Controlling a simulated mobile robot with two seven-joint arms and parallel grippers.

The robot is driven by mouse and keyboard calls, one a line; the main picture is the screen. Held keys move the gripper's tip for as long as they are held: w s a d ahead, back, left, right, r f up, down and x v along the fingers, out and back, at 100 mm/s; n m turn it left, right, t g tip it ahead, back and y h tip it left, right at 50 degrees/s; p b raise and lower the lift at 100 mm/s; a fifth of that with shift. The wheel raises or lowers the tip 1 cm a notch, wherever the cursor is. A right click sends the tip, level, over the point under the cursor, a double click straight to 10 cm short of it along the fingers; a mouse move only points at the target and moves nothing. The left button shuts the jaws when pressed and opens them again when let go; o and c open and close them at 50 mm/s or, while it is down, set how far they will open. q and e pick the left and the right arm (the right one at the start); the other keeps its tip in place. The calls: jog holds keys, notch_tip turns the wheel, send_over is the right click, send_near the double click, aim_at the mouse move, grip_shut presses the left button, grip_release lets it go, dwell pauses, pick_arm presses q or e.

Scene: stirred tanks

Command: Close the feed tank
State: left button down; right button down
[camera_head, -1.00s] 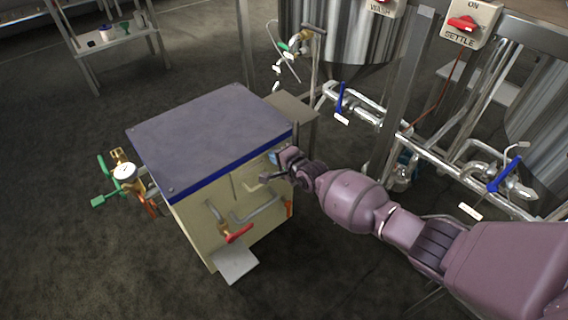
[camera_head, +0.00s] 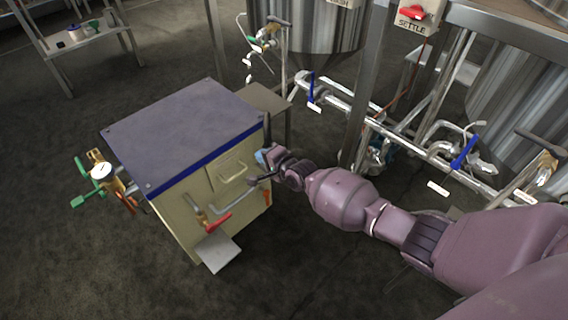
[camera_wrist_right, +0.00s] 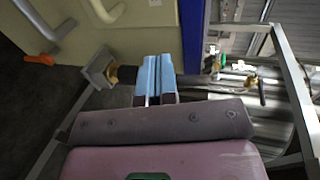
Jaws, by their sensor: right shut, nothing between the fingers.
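No label reads "feed tank", so I cannot tell which vessel it is. A cream box (camera_head: 185,225) with a flat grey lid (camera_head: 185,125) and a blue band stands on the floor, its lid lying flat on top. Its front has a pale panel with a handle (camera_head: 232,172) and a pipe valve with a red lever (camera_head: 217,222). My right gripper (camera_head: 262,165) is beside the box's front right edge. In the right wrist view its blue fingers (camera_wrist_right: 156,78) are together and empty, with the cream wall behind. My left gripper is not in view.
A steel tank (camera_head: 320,30) stands behind the box. Piping with blue-lever valves (camera_head: 311,86) runs to the right, below a red switch marked SETTLE (camera_head: 412,13). A pressure gauge (camera_head: 101,173) sticks out at the box's left. The floor in front is clear.

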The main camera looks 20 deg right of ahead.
pick_arm(q)
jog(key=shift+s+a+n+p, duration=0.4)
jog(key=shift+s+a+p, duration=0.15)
jog(key=shift+p, duration=0.5)
pick_arm(e)
jog(key=v, duration=0.7)
jog(key=shift+s, duration=0.15)
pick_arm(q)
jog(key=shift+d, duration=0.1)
